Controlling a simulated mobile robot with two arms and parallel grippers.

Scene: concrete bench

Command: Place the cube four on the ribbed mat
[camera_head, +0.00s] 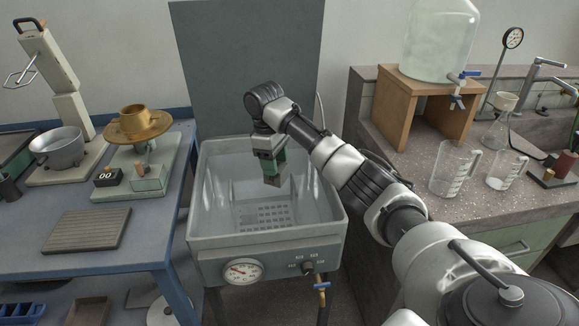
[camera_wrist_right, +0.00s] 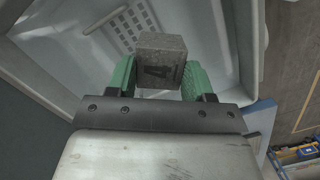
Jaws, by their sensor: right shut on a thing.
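A grey cube with a dark 4 on its face, the cube four (camera_wrist_right: 162,62), is held between the green fingers of my right gripper (camera_wrist_right: 158,80) in the right wrist view. In the head view my right gripper (camera_head: 270,165) points down over the grey basin, with the cube (camera_head: 275,180) at its fingertips, above the basin floor. The ribbed mat (camera_head: 85,230) is a flat brown-grey grooved slab on the blue table at the left, apart from the gripper and with nothing on it. My left gripper is not in view.
The grey basin (camera_head: 203,215) with a gauge (camera_head: 243,271) stands between the blue table (camera_head: 150,232) and the speckled counter (camera_head: 513,213). Behind the mat stand a balance with a brass pan (camera_head: 137,125) and a grey pot (camera_head: 57,147). Glass jugs (camera_head: 452,168) stand at right.

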